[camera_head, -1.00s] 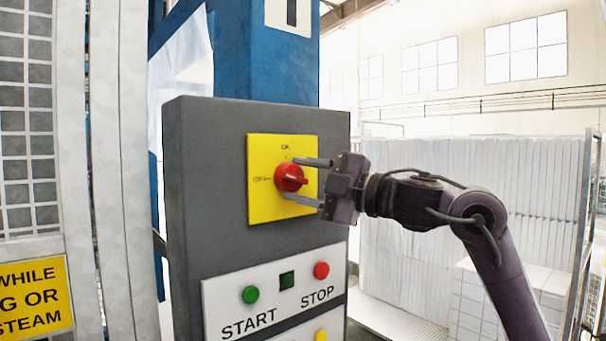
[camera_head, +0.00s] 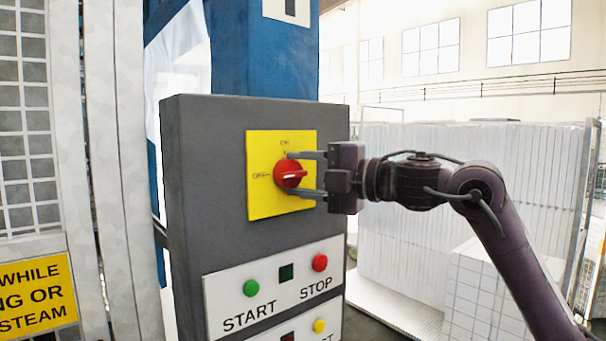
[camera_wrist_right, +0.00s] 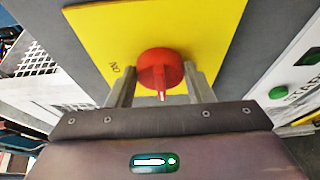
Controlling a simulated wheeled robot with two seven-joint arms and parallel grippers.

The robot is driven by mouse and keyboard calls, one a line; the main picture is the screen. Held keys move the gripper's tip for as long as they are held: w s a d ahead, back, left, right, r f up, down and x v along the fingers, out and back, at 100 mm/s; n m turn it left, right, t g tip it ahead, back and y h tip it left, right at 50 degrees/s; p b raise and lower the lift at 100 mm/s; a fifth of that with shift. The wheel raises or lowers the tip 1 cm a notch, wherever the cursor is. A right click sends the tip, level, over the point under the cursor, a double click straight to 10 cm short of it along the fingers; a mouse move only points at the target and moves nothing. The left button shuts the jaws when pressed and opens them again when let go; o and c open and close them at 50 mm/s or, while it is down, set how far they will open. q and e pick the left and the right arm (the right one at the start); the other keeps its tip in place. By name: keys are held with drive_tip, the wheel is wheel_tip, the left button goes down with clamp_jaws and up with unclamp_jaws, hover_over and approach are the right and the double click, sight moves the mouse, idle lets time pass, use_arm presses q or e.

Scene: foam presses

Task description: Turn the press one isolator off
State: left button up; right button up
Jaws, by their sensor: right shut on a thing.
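The press isolator is a red rotary knob (camera_head: 289,174) on a yellow plate (camera_head: 262,205), with ON marked at the top and OFF at the left. The knob's white-marked grip lies about level in the head view. My right gripper (camera_head: 305,174) comes in from the right, with one finger above the knob and one below, and is shut on it. In the right wrist view the red knob (camera_wrist_right: 160,68) sits between the two grey fingers, and the ON mark shows on the yellow plate (camera_wrist_right: 215,25) to its left. My left gripper is not in view.
The plate is on a dark grey control box (camera_head: 205,200). Below it are a green START button (camera_head: 250,288), a red STOP button (camera_head: 319,262) and a yellow button (camera_head: 319,326). A mesh guard (camera_head: 25,150) with a yellow warning sign stands left. White stacked panels (camera_head: 400,240) stand behind my arm.

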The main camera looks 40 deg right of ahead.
drive_tip(key=o, duration=1)
drive_tip(key=b+v, duration=0.5)
drive_tip(key=v, duration=0.2)
drive_tip(key=shift+s+d, duration=0.15)
drive_tip(key=shift+s, duration=0.2)
